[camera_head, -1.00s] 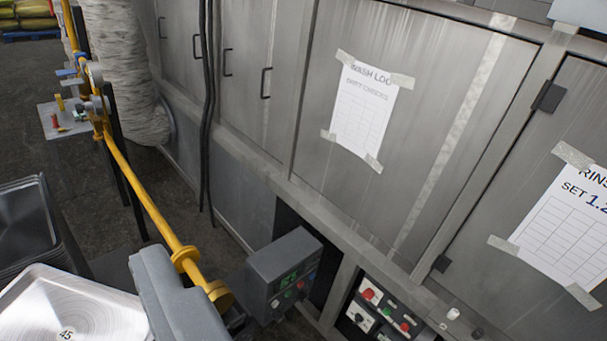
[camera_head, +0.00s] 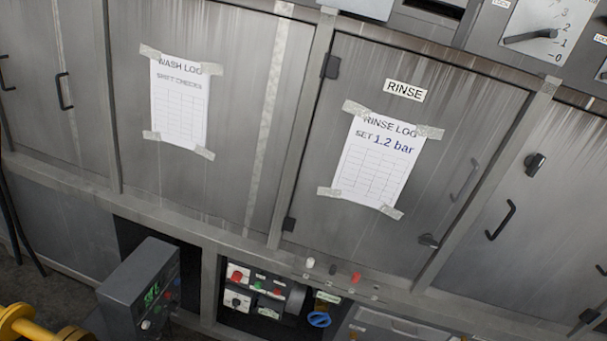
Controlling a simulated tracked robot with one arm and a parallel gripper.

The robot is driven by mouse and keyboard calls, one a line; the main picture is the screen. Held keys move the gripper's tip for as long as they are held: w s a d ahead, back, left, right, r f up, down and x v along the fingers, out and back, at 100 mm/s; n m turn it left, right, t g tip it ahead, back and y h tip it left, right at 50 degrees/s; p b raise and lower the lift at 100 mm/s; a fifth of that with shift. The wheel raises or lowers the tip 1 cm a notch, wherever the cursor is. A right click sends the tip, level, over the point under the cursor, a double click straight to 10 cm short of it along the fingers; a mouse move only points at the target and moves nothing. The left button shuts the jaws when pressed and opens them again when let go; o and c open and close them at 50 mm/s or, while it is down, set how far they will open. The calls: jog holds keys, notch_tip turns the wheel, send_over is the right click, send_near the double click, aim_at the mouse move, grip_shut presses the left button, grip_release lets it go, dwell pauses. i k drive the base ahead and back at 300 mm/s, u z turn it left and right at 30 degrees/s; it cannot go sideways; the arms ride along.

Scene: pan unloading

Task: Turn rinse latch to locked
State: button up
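The cabinet door (camera_head: 345,75) under the RINSE label (camera_head: 404,90) is shut. A second dark knob (camera_head: 535,163) is on the door to the right, above that door's handle (camera_head: 501,220). My gripper is not in view.
A rinse log sheet (camera_head: 375,165) reads SET 1.2 bar. A wash log sheet (camera_head: 180,105) is on the left door. A dial (camera_head: 538,35) is at upper right. Below are a switch panel (camera_head: 262,295), a blue ring (camera_head: 319,319), a grey control box (camera_head: 140,285) and yellow pipework (camera_head: 30,325).

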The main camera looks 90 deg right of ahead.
aim_at(427, 240)
jog(key=u, duration=0.15)
jog(key=i, duration=0.65)
jog(key=z, duration=2.1)
jog(key=i, duration=0.15)
jog(key=z, duration=2.25)
jog(key=k, duration=0.7)
jog(key=z, duration=0.6)
jog(key=i, duration=0.6)
